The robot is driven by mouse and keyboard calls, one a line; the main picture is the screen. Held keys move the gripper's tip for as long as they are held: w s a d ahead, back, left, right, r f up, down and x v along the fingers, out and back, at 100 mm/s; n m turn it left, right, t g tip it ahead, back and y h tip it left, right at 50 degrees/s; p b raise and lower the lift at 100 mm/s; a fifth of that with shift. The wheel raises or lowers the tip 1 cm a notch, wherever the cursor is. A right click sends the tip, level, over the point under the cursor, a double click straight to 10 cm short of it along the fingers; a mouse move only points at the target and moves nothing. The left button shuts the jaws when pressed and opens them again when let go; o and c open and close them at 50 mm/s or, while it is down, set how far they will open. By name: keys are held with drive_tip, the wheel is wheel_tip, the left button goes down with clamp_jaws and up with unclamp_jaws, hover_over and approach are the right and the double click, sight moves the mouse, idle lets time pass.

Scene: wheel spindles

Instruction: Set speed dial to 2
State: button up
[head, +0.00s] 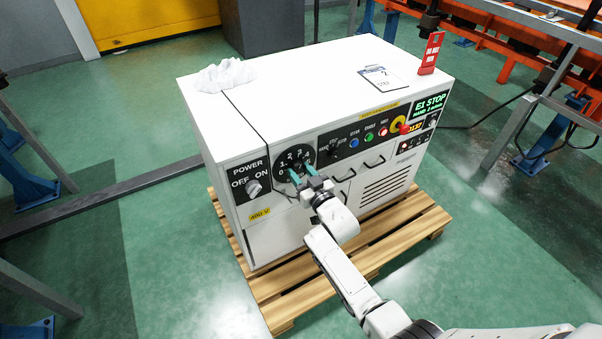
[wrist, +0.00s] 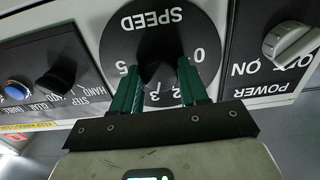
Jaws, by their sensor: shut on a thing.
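The speed dial (head: 293,158) is a round black plate with white numbers on the left part of the white cabinet's front. In the wrist view the dial (wrist: 125,48) appears upside down, with SPEED, 0, 2, 3 and 5 readable. Its black knob (wrist: 160,45) sits in the middle. My gripper (head: 302,172) reaches it from the front right. In the wrist view my gripper (wrist: 158,72) has its green fingers on both sides of the knob, shut on it. I cannot tell which number the knob points to; the fingers hide part of the scale.
A POWER switch (head: 254,187) is left of the dial; it also shows in the wrist view (wrist: 291,40). Buttons, a red emergency stop (head: 404,128) and a green-lit display (head: 431,103) are to the right. A white cloth (head: 224,75) and a paper card (head: 384,77) lie on the cabinet top.

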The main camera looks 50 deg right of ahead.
drive_tip(key=shift+f, duration=0.1)
drive_tip(key=n+b, duration=0.2)
drive_tip(key=n, duration=0.2)
drive_tip(key=shift+n+b, duration=0.8)
drive_tip(key=shift+n, duration=1)
drive_tip(key=o, duration=1.1)
drive_tip(key=shift+c, duration=0.2)
drive_tip(key=p+v, duration=0.2)
drive_tip(key=v, duration=0.9)
